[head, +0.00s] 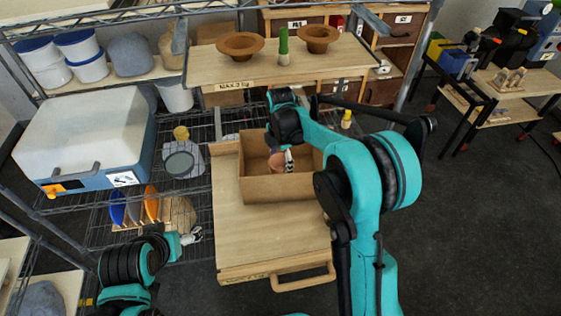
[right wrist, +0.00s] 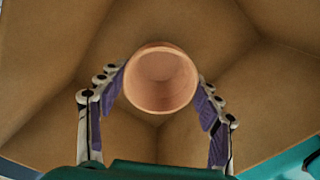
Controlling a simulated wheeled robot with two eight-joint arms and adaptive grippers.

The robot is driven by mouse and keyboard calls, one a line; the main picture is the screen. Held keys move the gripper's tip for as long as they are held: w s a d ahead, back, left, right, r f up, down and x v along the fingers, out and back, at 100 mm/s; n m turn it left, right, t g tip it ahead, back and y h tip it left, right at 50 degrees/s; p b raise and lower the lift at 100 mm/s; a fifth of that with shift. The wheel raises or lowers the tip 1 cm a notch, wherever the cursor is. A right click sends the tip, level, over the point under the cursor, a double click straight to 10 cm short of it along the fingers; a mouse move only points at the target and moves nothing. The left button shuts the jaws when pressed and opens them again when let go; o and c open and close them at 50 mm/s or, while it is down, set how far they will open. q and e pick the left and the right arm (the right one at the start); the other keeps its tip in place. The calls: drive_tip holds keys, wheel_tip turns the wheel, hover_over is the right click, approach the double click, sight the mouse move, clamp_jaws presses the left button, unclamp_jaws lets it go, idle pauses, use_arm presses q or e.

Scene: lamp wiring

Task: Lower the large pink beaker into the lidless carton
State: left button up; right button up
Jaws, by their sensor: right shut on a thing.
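The large pink beaker (head: 276,163) is inside the walls of the lidless carton (head: 279,190) in the head view, partly covered by my right gripper (head: 287,158). In the right wrist view the beaker (right wrist: 162,80) shows its round rim between the two purple-padded fingers of the right gripper (right wrist: 162,85), with the brown carton walls (right wrist: 60,60) around it. The right gripper is shut on the beaker. I cannot tell whether its base touches the carton floor. My left gripper (head: 190,237) is low at the left, away from the carton; its jaws are too small to read.
The carton stands on a pulled-out wooden board (head: 260,235) with a front handle. A blue-and-white cooler box (head: 85,140) stands on the wire rack at left.

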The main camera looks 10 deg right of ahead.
drive_tip(key=shift+f+b, duration=0.65)
drive_tip(key=shift+f, duration=0.3)
idle(0.3)
drive_tip(key=o, duration=1.3)
drive_tip(key=shift+o, duration=0.2)
wheel_tip(320, 180, up, 12)
drive_tip(key=s+d+r+m+t+b, duration=0.1)
drive_tip(key=s+d+m+t, duration=0.1)
drive_tip(key=s+m, duration=0.45)
drive_tip(key=s+d+r+m+t, duration=0.1)
drive_tip(key=s+m+t, duration=0.1)
drive_tip(key=s+m, duration=0.4)
drive_tip(key=s+d+f+m+t, duration=0.1)
drive_tip(key=s+f+m, duration=0.2)
drive_tip(key=s+m, duration=0.2)
drive_tip(key=s+d+f+m+t, duration=0.1)
drive_tip(key=s+f+m+t, duration=0.1)
drive_tip(key=s, duration=0.5)
drive_tip(key=f+m, duration=0.1)
drive_tip(key=m, duration=0.1)
drive_tip(key=shift+s+f+m+b, duration=0.15)
drive_tip(key=shift+f+m+b, duration=0.1)
drive_tip(key=shift+m+b, duration=0.1)
